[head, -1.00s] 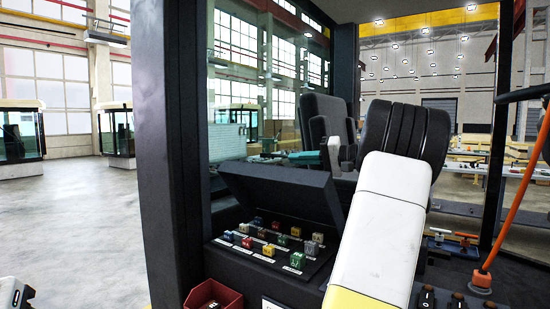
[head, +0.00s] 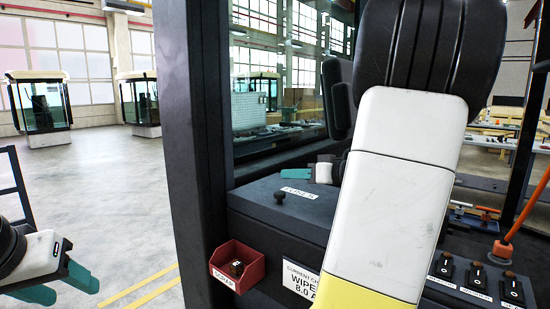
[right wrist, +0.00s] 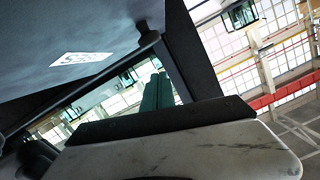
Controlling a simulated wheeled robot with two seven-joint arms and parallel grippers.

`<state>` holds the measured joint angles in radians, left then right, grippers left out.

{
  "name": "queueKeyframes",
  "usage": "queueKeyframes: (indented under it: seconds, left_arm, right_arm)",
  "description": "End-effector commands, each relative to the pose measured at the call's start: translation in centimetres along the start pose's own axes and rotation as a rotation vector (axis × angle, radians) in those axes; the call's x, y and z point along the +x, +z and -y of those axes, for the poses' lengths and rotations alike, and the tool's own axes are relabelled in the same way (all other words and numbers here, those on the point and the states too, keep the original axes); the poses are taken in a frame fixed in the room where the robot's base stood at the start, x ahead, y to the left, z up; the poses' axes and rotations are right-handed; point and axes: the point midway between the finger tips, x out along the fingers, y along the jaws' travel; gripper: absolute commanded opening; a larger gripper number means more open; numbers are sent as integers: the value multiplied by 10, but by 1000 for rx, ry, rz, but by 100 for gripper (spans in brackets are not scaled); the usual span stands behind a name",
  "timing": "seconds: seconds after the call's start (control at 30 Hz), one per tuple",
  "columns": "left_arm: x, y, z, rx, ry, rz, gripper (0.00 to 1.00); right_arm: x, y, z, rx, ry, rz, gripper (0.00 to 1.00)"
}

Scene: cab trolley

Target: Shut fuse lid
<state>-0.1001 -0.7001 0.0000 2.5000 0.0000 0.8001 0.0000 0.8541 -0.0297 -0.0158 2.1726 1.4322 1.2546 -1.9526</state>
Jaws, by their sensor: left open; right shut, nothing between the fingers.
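The dark fuse lid (head: 270,207), with a white label and a small black knob (head: 280,197), lies down flat over the fuse box (head: 255,243) in the head view. The fuses are hidden under it. In the right wrist view the lid (right wrist: 45,30) fills the upper left, with its knob (right wrist: 149,40) at the edge. My right gripper (head: 298,172) is shut and empty just beyond the lid; its teal fingers (right wrist: 158,92) show past the knob in the wrist view. I cannot tell if it touches the lid. My left gripper (head: 62,286) is open and empty at far left.
A red bin (head: 238,268) with a dark item inside hangs on the box front, beside a white label. A dark cab pillar (head: 190,140) stands between my left gripper and the box. Black switches (head: 478,274) and an orange-handled lever (head: 503,247) are at right.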

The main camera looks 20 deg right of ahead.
Motion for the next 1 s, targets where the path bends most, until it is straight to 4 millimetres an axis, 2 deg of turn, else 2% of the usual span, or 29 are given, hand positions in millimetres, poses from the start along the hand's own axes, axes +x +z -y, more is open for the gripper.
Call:
queueKeyframes:
  seconds: [0.1, 0.33, 1.0]
  left_arm:
    - [0, 0, 0, 0, 0, 0, 51]
    - [0, 0, 0, 0, 0, 0, 51]
    - [0, 0, 0, 0, 0, 0, 51]
  right_arm:
    - [4, 16, 2, 3, -2, 1, 0]
    - [8, 35, 3, 3, -2, 1, 0]
    - [10, 48, 2, 9, -1, 10, 0]
